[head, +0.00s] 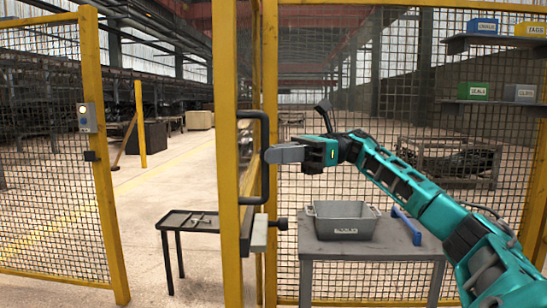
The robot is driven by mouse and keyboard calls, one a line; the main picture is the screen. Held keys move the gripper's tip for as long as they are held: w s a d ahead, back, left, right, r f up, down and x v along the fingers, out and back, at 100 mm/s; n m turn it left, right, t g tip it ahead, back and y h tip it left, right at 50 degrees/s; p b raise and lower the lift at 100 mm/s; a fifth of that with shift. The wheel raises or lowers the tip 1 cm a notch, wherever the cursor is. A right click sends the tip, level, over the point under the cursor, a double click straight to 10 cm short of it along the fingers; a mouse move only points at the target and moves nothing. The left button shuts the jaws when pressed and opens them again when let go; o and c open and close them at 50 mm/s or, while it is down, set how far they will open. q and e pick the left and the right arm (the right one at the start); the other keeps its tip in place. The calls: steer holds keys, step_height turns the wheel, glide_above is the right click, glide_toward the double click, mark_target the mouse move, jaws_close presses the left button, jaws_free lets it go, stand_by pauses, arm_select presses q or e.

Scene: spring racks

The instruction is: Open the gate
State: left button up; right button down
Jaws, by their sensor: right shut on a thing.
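The gate (228,190) is a yellow-framed mesh panel in the middle of the head view, seen nearly edge-on. It stands open, with a wide gap between it and the left yellow post (103,200). A black bar handle (264,190) sits on the gate's right face. A latch part with a dark knob (280,223) is below it. My right gripper (272,154), with grey fingers, is shut on the handle's upright bar. The fingers hide part of the bar. My left gripper is out of view.
Mesh fence stands on both sides. A grey control box (87,118) is on the left post. A small dark table (176,220) stands beyond the gap.

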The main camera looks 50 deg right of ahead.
steer(key=shift+d+r, duration=0.2)
steer(key=shift+d, duration=0.05)
steer(key=c, duration=1.1)
jaws_free()
steer(key=shift+f, duration=0.15)
arm_select(q)
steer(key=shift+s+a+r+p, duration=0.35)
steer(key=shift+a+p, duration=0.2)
steer(key=shift+p, duration=0.7)
arm_select(e)
steer(key=v, duration=1.2)
steer(key=shift+s+d, duration=0.2)
steer(key=shift+d, duration=0.1)
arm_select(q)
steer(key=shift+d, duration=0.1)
